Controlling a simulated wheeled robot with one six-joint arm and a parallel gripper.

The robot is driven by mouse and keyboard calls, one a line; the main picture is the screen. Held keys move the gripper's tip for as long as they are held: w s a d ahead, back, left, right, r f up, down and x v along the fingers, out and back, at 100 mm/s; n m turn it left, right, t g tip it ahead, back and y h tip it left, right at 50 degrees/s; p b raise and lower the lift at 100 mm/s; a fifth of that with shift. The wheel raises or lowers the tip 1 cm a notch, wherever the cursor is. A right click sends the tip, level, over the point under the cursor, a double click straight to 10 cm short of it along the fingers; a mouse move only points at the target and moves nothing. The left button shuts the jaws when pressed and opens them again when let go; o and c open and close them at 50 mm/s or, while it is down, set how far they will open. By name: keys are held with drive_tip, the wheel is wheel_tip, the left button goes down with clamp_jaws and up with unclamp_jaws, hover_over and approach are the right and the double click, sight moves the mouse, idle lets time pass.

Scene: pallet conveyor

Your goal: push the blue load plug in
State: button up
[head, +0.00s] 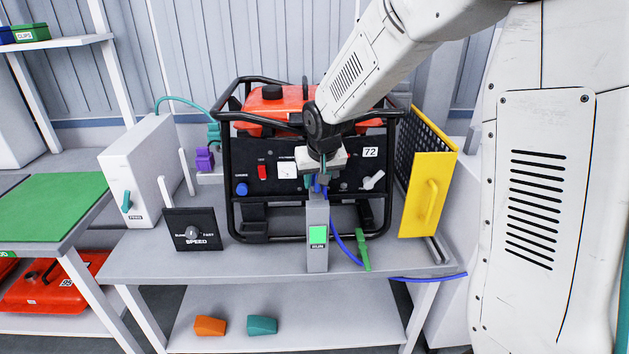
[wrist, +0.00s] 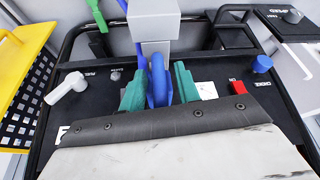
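The blue load plug (wrist: 158,82) is between the two teal fingers of my gripper (wrist: 160,92) in the wrist view, filling the gap between them. In the head view my gripper (head: 316,181) is in front of the generator's black panel (head: 265,183), and only a bit of blue shows below it. A blue cable (head: 343,238) hangs from there behind the grey post. The plug's front end and the socket are hidden, so I cannot tell how far in the plug is.
A grey post (head: 317,262) with a green RUN label stands just below my gripper. A yellow door (head: 427,195) stands open at the right. A green handle-like piece (head: 362,250) is right of the post. A SPEED box (head: 191,240) is at left.

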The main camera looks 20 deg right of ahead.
drive_tip(key=v, duration=0.7)
drive_tip(key=shift+r, duration=0.15)
drive_tip(key=shift+s, duration=0.1)
drive_tip(key=s+r+g, duration=0.1)
drive_tip(key=s+r, duration=0.1)
drive_tip(key=s, duration=1.4)
drive_tip(key=s+d+r+n+g, duration=0.1)
drive_tip(key=s+r+g, duration=0.1)
drive_tip(key=s, duration=1.5)
drive_tip(key=shift+r+y, duration=0.2)
drive_tip(key=shift+y, duration=0.1)
drive_tip(key=shift+s, duration=0.15)
